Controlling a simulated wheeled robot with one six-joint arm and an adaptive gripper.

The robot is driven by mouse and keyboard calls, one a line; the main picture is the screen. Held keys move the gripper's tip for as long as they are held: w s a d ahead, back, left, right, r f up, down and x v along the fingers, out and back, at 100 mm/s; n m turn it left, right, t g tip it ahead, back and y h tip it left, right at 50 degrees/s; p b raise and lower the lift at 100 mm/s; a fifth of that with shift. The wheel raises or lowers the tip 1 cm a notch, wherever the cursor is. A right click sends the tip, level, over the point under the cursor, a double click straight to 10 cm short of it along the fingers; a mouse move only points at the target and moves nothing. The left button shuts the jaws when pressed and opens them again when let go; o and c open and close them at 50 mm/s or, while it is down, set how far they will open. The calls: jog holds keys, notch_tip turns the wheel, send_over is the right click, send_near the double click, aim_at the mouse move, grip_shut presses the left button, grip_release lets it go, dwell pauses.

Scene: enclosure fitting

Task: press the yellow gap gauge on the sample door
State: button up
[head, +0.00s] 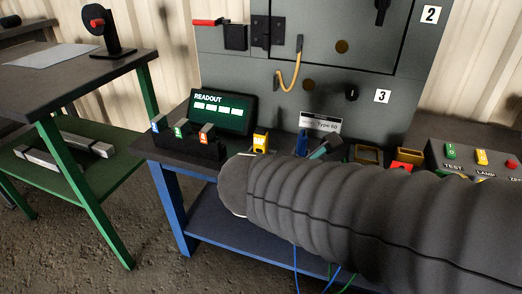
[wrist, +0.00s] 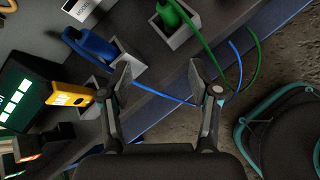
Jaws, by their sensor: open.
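The yellow gap gauge (head: 260,143) stands on the dark bench top just right of the readout. In the wrist view the yellow gauge (wrist: 70,94) lies left of my gripper (wrist: 160,72), apart from it. My gripper's two fingers are spread with nothing between them, over the bench's front edge. In the head view my grey sleeved arm covers the right front of the bench and my fingers are hidden. A grey panel with a door outline (head: 330,35) stands behind the bench; I cannot tell whether this is the sample door.
The readout box (head: 222,113) stands left of the gauge, with several numbered blocks in front of it. In the wrist view, blue (wrist: 92,46) and green (wrist: 172,12) cable-ended tools sit in square holders. A button box (head: 475,160) is at right. Cables hang past the bench edge.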

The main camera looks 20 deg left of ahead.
aim_at(259, 143)
jog(key=s+a+r+n+t+y, duration=0.2)
jog(key=a+n+t+y, duration=0.15)
jog(key=a+n, duration=0.8)
jog(key=w, duration=0.2)
jog(key=w+a+f+m, duration=0.1)
jog(key=w, duration=0.2)
jog(key=w+a+f+m, duration=0.1)
jog(key=w, duration=0.2)
jog(key=shift+a+m+t+b, duration=0.25)
jog(key=shift+t+b, duration=0.1)
jog(key=shift+b, duration=0.05)
jog(key=shift+d+x, duration=0.15)
jog(key=shift+x, duration=1.15)
jog(key=shift+d+x, duration=0.15)
jog(key=shift+x, duration=1.15)
jog(key=shift+s, duration=0.1)
grip_shut()
